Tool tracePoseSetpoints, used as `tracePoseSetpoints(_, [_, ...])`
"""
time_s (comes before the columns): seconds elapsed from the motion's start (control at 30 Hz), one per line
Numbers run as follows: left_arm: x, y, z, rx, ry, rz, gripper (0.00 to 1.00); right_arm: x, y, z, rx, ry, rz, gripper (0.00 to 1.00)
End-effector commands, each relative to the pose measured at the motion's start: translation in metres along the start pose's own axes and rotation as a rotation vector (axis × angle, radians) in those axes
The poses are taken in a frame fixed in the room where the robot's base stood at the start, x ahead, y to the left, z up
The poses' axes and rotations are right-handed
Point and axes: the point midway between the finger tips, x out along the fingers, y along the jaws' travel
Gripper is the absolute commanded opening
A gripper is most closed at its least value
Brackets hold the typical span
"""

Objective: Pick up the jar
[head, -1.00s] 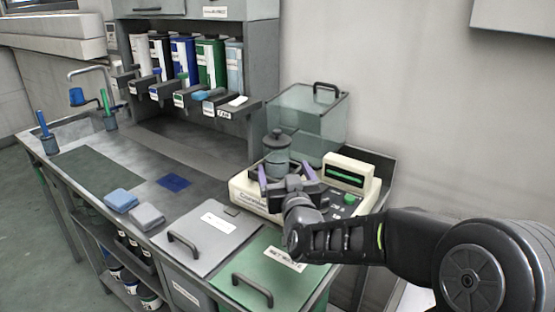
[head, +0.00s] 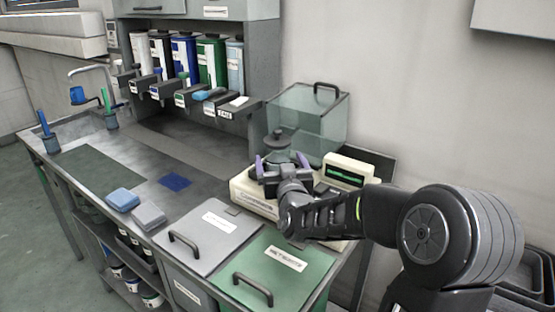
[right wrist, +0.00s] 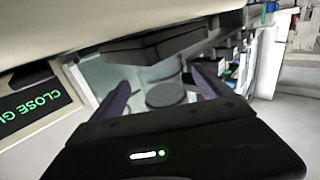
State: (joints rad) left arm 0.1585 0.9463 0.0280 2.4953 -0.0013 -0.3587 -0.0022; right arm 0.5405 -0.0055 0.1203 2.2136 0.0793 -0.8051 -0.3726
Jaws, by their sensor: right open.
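The jar (head: 277,138) is grey with a dark knobbed lid and stands upright on the cream weighing device (head: 247,193). My right gripper (head: 281,161) is open, with its purple fingers in front of the jar in the head view and hiding its lower part. In the right wrist view the dark round jar lid (right wrist: 165,94) shows between the two spread fingers (right wrist: 163,92). I cannot tell whether either finger touches the jar. My left gripper is in neither view.
A clear box (head: 318,120) with a black handle stands behind the jar. The device's display (head: 347,170) is to the right, with green text in the wrist view (right wrist: 30,108). Grey (head: 215,230) and green (head: 275,262) lids lie in front. Blue (head: 123,199) and grey sponges lie left.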

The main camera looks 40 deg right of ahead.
Motion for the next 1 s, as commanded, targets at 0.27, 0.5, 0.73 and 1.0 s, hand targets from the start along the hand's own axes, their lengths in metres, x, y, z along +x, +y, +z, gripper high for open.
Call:
tracePoseSetpoints(0.27, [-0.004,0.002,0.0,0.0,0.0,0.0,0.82,0.023,0.0,0.0,-0.001,0.0,0.0,0.89])
tracePoseSetpoints(0.5, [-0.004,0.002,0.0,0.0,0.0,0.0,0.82,0.022,0.0,0.0,-0.001,0.0,0.0,0.89])
tracePoseSetpoints(0.73, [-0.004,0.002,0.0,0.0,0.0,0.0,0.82,0.022,0.0,0.0,-0.001,0.0,0.0,0.89])
tracePoseSetpoints(1.0, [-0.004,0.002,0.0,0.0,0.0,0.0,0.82,0.022,0.0,0.0,-0.001,0.0,0.0,0.72])
